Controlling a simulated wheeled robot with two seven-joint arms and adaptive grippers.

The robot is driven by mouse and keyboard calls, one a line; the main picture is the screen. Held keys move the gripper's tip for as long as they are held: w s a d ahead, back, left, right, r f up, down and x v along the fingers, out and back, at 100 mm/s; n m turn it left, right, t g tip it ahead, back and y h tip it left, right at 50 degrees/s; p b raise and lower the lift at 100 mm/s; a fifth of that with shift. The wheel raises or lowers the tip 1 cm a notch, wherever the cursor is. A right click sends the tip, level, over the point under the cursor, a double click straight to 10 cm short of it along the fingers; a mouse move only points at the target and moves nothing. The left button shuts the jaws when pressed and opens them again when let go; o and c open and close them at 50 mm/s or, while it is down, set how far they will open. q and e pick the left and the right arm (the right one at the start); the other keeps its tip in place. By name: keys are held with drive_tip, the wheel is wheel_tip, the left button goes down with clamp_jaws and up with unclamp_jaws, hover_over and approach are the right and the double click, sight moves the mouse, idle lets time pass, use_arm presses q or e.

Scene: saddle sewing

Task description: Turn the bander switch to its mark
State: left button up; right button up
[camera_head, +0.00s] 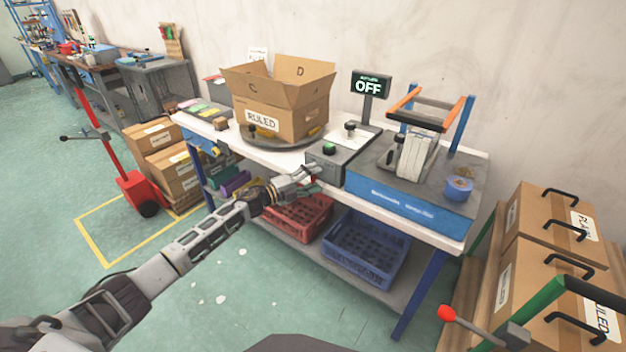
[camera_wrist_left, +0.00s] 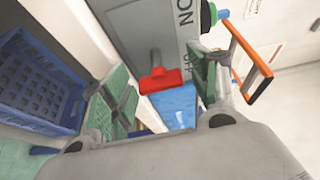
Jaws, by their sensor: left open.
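The red bander switch (camera_wrist_left: 162,80) shows in the left wrist view as a T-shaped handle on a grey panel (camera_wrist_left: 140,28) lettered ON and OFF. My left gripper (camera_wrist_left: 160,90) is open, its green-padded fingers on either side of the handle; I cannot tell whether they touch it. In the head view my left gripper (camera_head: 308,180) is at the front of the grey control box (camera_head: 352,157), hiding most of the switch. The display (camera_head: 369,86) reads OFF. The bander (camera_head: 420,212) has a blue base, blue posts and an orange-edged top frame. My right gripper is not in view.
An open carton (camera_head: 295,118) marked RULED stands left of the control box on the white bench (camera_head: 193,125). Red (camera_head: 298,218) and blue (camera_head: 362,250) crates sit below. Stacked cartons (camera_head: 540,262) stand at right.

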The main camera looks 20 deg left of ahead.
use_arm(q)
drive_tip(key=v, duration=1.2)
idle(0.6)
drive_tip(key=shift+r, duration=0.1)
idle(0.4)
